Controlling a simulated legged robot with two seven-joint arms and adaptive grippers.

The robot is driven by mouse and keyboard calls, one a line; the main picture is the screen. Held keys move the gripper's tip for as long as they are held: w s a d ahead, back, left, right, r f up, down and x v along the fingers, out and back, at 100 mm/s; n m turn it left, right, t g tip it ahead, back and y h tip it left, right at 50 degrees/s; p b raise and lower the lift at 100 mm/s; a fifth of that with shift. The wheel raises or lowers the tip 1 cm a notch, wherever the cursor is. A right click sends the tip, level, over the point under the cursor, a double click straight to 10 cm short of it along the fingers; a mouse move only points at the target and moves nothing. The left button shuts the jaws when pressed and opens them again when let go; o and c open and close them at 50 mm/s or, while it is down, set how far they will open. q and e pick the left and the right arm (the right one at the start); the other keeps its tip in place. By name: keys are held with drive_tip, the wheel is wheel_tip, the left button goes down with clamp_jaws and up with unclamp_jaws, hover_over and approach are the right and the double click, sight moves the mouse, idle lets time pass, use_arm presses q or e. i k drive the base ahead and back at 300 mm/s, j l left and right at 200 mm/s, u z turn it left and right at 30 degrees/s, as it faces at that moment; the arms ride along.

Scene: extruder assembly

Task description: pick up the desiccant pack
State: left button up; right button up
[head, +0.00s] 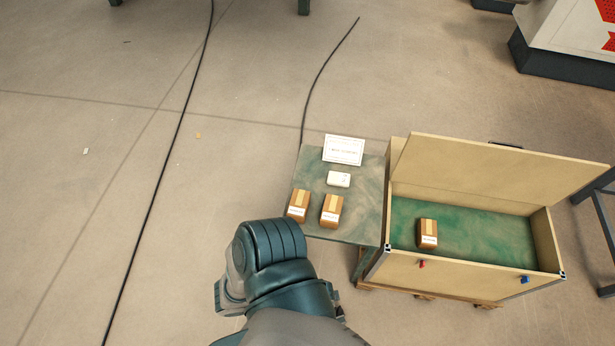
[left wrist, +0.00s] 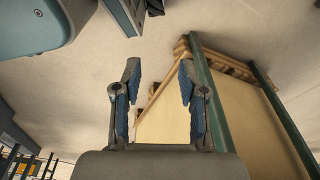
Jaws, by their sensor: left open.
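A small white pack (head: 339,179), which looks like the desiccant pack, lies flat on the green-topped side table (head: 362,221), in front of a white printed card (head: 343,150). My left arm comes up from the bottom of the head view, and its gripper is hidden there. In the left wrist view my left gripper (left wrist: 160,92) is open, with nothing between its blue-padded fingers. The pack is not visible in that view. My right gripper is in neither view.
Two small brown boxes (head: 298,205) (head: 331,210) stand on the table's near side. To the right is an open wooden crate (head: 470,277) with a raised lid and another brown box (head: 428,233) inside. In the left wrist view a pale panel (left wrist: 215,128) and green posts (left wrist: 212,88) lie beyond the fingers.

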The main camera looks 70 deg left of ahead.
sight(342, 179)
drive_tip(key=u, duration=1.95)
